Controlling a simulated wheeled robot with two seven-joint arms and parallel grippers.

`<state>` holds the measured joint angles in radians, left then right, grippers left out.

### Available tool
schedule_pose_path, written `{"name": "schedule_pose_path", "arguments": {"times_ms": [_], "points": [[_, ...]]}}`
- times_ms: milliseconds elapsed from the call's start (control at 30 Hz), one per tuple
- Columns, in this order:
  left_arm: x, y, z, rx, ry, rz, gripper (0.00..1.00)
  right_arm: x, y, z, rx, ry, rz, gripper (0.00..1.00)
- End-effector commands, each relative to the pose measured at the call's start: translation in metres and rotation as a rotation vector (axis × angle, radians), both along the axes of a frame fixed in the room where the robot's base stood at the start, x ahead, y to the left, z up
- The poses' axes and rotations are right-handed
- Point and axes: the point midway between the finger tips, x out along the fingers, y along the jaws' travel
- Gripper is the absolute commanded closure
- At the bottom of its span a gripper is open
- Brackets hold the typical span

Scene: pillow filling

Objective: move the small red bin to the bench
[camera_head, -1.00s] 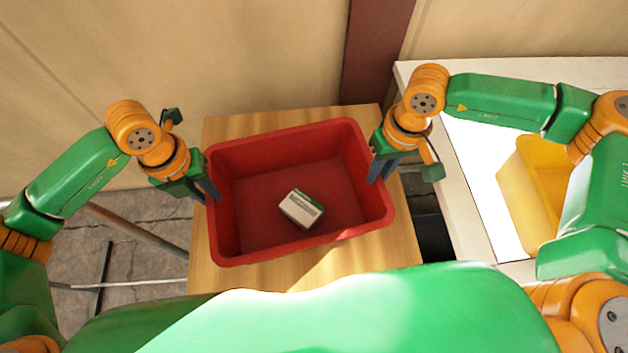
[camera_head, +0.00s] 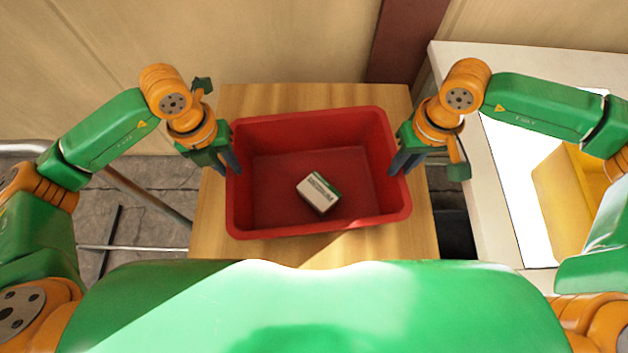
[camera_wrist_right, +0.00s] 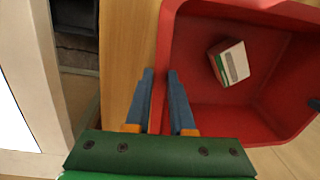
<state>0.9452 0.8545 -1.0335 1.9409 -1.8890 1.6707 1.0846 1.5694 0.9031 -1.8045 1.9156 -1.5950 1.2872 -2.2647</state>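The red bin (camera_head: 318,228) is upright over the wooden table. In the right wrist view its wall (camera_wrist_right: 215,108) is close. My left gripper (camera_head: 231,163) has its blue fingers over the bin's left rim, shut on it. My right gripper (camera_head: 404,164) is shut on the right rim. In the right wrist view its two fingers (camera_wrist_right: 163,74) lie on either side of the wall. A small white and green box (camera_head: 318,193) lies inside the bin. I cannot tell whether the bin's base touches the table. A white bench (camera_head: 485,180) stands at the right.
The wooden table (camera_head: 300,97) is bare around the bin. A yellow bin (camera_head: 562,205) stands on the bench, partly behind my right arm. A dark gap separates table and bench. A wall and brown post (camera_head: 402,40) are behind. A metal rail (camera_head: 150,197) is at the left.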

Motion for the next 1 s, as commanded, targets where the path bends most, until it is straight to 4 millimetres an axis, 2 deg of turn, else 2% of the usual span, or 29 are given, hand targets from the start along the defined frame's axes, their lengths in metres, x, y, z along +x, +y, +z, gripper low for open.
{"name": "schedule_pose_path", "arguments": {"times_ms": [33,100,367,467,800,900,1000], "points": [[0.000,-0.007,0.001,-0.022,-0.004,-0.010,0.68,0.000,0.006,0.001,0.021,-0.003,0.007,0.68],[0.000,-0.006,0.002,-0.020,-0.003,-0.009,0.49,0.000,0.006,0.002,0.018,-0.003,0.006,0.49],[0.000,-0.004,0.002,-0.013,-0.002,-0.005,0.49,0.000,0.003,0.002,0.011,-0.003,0.003,0.49],[0.001,-0.003,0.009,-0.012,-0.004,-0.004,0.49,0.000,0.003,0.002,0.010,-0.003,0.002,0.49],[0.000,0.005,0.097,-0.014,-0.008,-0.005,0.49,0.000,0.002,0.002,0.008,-0.002,0.000,0.49],[0.000,0.006,0.113,-0.014,-0.005,-0.005,0.49,0.000,0.002,0.002,0.008,-0.002,0.000,0.49],[-0.001,0.007,0.120,-0.014,-0.003,-0.006,0.49,0.001,0.002,0.004,0.008,-0.003,-0.001,0.49]]}}
